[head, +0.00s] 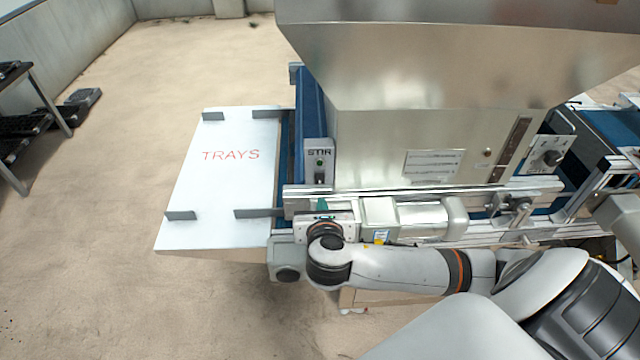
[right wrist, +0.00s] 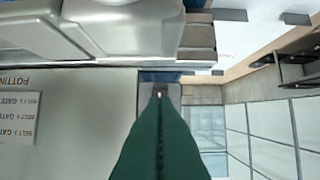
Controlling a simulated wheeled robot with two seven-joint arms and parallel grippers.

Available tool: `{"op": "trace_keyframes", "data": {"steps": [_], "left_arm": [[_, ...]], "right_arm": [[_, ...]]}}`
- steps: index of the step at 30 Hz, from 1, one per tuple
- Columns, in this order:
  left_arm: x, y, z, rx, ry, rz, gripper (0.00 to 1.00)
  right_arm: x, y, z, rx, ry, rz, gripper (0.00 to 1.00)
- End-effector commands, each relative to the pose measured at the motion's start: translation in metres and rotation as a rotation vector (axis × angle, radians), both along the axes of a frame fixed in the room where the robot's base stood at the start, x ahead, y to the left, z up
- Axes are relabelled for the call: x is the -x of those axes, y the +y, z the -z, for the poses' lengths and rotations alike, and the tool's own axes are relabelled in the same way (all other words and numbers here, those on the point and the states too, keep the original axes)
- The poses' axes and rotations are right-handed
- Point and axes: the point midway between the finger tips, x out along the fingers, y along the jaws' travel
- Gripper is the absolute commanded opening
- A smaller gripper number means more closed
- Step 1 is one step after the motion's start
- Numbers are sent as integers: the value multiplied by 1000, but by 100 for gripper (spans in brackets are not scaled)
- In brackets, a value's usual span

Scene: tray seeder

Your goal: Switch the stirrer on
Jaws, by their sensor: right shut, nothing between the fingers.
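The stirrer's switch box, a small grey box marked STIR (head: 319,152), stands at the left end of the machine, beside the hopper. A green spot and a small lever below it show on its face; I cannot tell whether the green spot is lit. My right gripper (head: 322,205) is just below and in front of the box, its green fingers shut and empty. In the right wrist view the shut green fingers (right wrist: 160,125) point towards the small grey box (right wrist: 174,90). A small pale tip shows right at the fingertips; contact cannot be told. My left gripper is out of view.
The large metal hopper (head: 450,70) rises right of the box. A metal rail (head: 420,195) runs along the machine's front. A white board marked TRAYS (head: 225,180) with grey guides lies left. A dial panel (head: 550,155) is at right. Open floor lies left.

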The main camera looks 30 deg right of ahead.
Motion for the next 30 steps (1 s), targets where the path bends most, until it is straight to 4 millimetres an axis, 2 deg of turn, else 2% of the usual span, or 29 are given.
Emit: {"op": "trace_keyframes", "data": {"steps": [6, 12, 26, 30], "left_arm": [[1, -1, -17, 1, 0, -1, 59], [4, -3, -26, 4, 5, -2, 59], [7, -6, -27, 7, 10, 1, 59], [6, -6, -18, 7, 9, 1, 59]], "right_arm": [[-36, -23, 13, 2, 0, 3, 0], [-57, -35, 17, -1, 0, 0, 0], [-64, -39, 20, -2, 0, -1, 0], [-71, -39, 25, 8, -17, 0, 0]]}}
